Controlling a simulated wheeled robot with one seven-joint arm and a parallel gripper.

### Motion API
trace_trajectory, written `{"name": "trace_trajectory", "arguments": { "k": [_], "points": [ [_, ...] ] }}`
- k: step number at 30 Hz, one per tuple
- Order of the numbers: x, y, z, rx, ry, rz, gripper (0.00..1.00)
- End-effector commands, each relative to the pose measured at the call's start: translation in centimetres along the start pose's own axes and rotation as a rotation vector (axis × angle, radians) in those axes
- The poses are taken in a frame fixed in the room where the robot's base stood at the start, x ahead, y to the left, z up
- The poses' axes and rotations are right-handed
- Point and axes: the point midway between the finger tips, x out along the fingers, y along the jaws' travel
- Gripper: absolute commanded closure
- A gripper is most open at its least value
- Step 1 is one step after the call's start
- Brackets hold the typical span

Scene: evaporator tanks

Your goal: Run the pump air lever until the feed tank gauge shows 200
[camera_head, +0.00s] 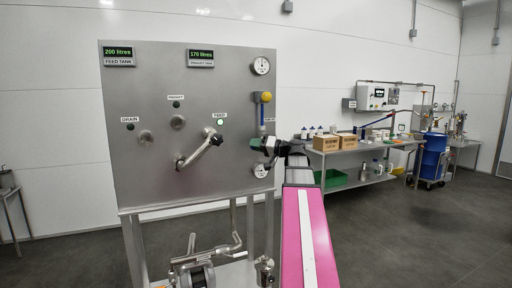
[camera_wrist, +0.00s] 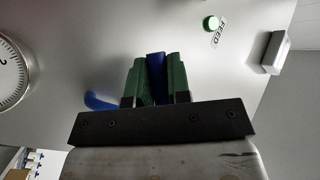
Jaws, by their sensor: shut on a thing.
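The feed tank gauge (camera_head: 118,52) at the panel's top left reads 200 litres. A blue lever (camera_wrist: 156,70) stands between the green fingers of my gripper (camera_wrist: 155,82), which is shut on it. Another blue piece (camera_wrist: 100,102) shows beside the fingers in the wrist view. In the head view my gripper (camera_head: 258,144) is at the panel's right edge, below the yellow knob (camera_head: 265,97); the gripped part is mostly hidden there. The lever's label is covered or too small to read.
The steel panel (camera_head: 150,90) also bears a product tank display (camera_head: 201,54) reading 170 litres, a crank handle (camera_head: 200,150), a lit green feed lamp (camera_head: 220,122) and round dials (camera_head: 261,66). A bench with boxes (camera_head: 333,142) stands to the right.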

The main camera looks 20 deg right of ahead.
Motion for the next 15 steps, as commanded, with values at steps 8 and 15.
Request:
{"name": "trace_trajectory", "arguments": {
  "k": [8,15],
  "points": [
    [0.6,-1.1,-0.3,0.14,0.111,-0.092,1.0],
    [0.9,-2.0,-1.0,0.274,0.218,-0.179,1.0]
  ]
}}
